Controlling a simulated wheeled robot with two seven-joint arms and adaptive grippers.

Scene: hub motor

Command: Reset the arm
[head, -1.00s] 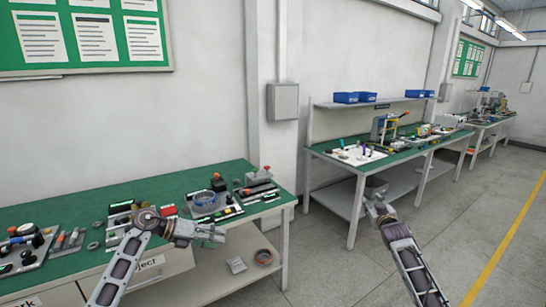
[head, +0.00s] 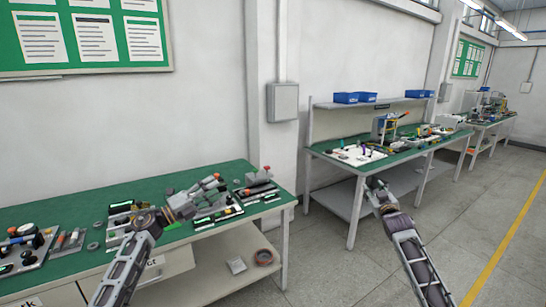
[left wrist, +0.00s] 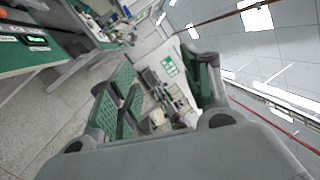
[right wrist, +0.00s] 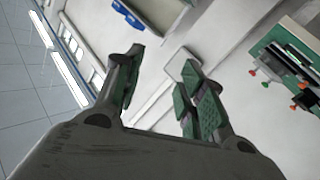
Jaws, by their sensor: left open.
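My left gripper (head: 218,183) is raised in front of the near green bench and points right and slightly up in the head view. In the left wrist view its two green-padded fingers (left wrist: 165,90) are apart, with nothing between them. My right gripper (head: 373,183) is in front of the second bench's left end, over the floor gap. In the right wrist view its fingers (right wrist: 160,85) stand apart and empty. Neither gripper visibly touches anything.
The near green bench (head: 60,205) holds several tools, parts and fixtures, some hidden behind my left arm. A second bench (head: 400,158) stands further back, with blue bins (head: 355,97) on its shelf. Grey floor (head: 330,255) is clear between and in front of them.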

